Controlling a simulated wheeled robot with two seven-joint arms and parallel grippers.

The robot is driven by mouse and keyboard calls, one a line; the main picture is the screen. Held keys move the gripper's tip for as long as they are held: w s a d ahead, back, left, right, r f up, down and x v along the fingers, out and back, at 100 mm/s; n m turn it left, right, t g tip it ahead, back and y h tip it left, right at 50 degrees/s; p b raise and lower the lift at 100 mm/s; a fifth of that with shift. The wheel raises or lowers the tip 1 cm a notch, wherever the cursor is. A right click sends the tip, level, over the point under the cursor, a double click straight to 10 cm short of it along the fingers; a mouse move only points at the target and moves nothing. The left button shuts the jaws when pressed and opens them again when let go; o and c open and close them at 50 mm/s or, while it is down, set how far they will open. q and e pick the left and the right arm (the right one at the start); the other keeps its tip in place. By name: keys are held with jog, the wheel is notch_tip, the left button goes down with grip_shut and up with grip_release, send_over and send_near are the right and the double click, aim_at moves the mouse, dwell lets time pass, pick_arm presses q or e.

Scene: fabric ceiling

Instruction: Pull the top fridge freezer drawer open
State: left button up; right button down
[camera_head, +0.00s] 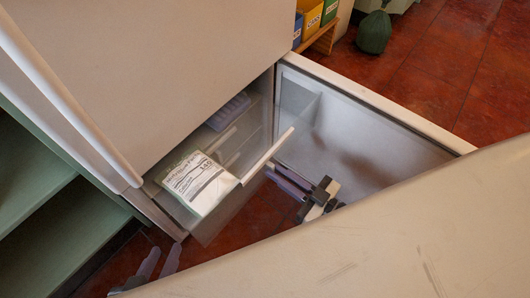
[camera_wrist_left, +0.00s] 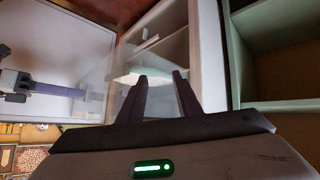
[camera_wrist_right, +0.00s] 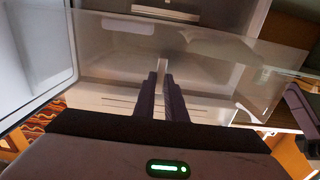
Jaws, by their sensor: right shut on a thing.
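The top freezer drawer has a clear front (camera_head: 235,197) and a pale bar handle (camera_head: 282,140). It stands partly out below the upper fridge door (camera_head: 165,65), and a white labelled package (camera_head: 198,184) lies in it. My right gripper (camera_head: 270,170) is shut on the middle of the handle; in the right wrist view the fingertips (camera_wrist_right: 160,74) close around the bar, with the clear drawer front (camera_wrist_right: 215,48) behind. My left gripper (camera_head: 160,254) is low at the left, open and empty; its spread fingers show in the left wrist view (camera_wrist_left: 160,76), apart from the drawer.
The freezer door (camera_head: 375,110) is swung open at the right, close beside my right gripper. Green shelves (camera_head: 45,215) stand at the left.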

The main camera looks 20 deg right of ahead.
pick_arm(q)
jog(key=shift+a+r+p, duration=0.15)
jog(key=shift+r+p, duration=0.15)
jog(key=shift+p, duration=0.3)
pick_arm(e)
jog(key=v, duration=0.7)
jog(key=shift+s, duration=0.2)
jog(key=shift+d, duration=0.1)
jog(key=c, duration=1.8)
grip_release()
pick_arm(q)
jog(key=shift+r+p, duration=0.1)
jog(key=shift+p, duration=0.25)
pick_arm(e)
jog(key=v, duration=1)
jog(key=shift+s, duration=0.1)
